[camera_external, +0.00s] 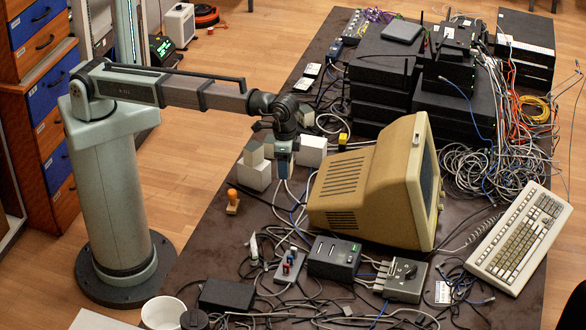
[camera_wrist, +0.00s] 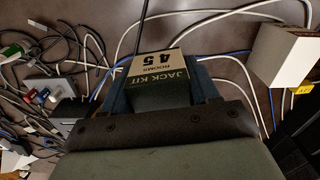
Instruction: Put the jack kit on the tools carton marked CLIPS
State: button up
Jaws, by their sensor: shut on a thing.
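The jack kit (camera_wrist: 160,68) is a small box with a cream label band and a dark green face reading "JACK KIT" and "ROOM 45". In the wrist view my gripper (camera_wrist: 160,85) is shut on it, with a dark blue finger on each side. In the external view my gripper (camera_external: 284,168) points down above the table, just right of a stack of pale boxes; I cannot clearly make out the kit there. A white carton (camera_external: 254,175) with a smaller grey-beige box on it stands left of my gripper, and another white carton (camera_external: 313,151) stands right. No CLIPS marking is legible.
A beige monitor (camera_external: 365,185) stands close to the right of my gripper. An orange-handled stamp (camera_external: 232,200) stands front left. Loose cables, a black box (camera_external: 333,258) and a switch box (camera_external: 400,280) crowd the front. Stacked black devices (camera_external: 385,75) fill the back. A white box (camera_wrist: 285,55) shows at right in the wrist view.

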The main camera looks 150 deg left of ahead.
jog(key=s+a+r+n, duration=0.2)
jog(key=s+a+r, duration=0.2)
jog(key=s+a, duration=0.65)
notch_tip(320, 180, up, 3)
jog(key=m, duration=0.4)
send_over(312, 141)
jog(key=shift+s+f, duration=0.1)
jog(key=shift+f, duration=4.6)
jog(key=shift+f, duration=0.15)
jog(key=o, duration=1.1)
notch_tip(312, 141, up, 12)
jog(key=shift+r, duration=0.2)
